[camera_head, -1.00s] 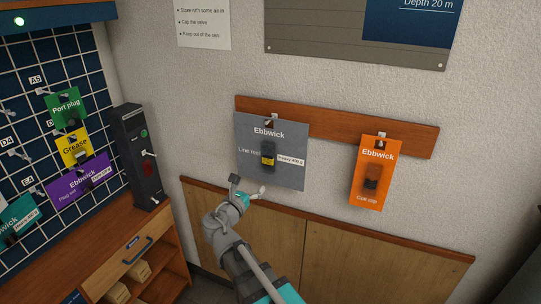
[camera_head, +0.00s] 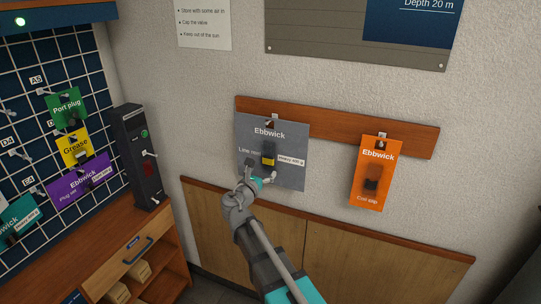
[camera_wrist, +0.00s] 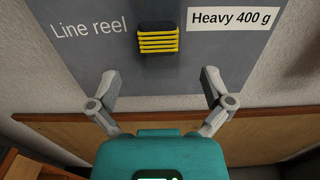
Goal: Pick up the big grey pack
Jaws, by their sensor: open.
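The big grey pack (camera_head: 285,140) hangs from a hook on the wooden rail, flat against the wall. It is labelled Ebbwick and Line reel, with a Heavy 400 g sticker. A black and yellow reel (camera_head: 268,155) sits at its middle, and the yellow part (camera_wrist: 158,39) shows in the wrist view. My gripper (camera_head: 260,172) is in front of the pack's lower edge. In the wrist view my gripper (camera_wrist: 159,82) is open and empty, its fingers apart on both sides below the reel. I cannot tell whether the fingers touch the pack.
An orange Ebbwick pack (camera_head: 374,180) hangs to the right on the same rail (camera_head: 335,127). A wooden panel (camera_head: 340,238) covers the lower wall. At the left stand a dark box (camera_head: 135,155) and a pegboard (camera_head: 35,70) with green, yellow and purple packs.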

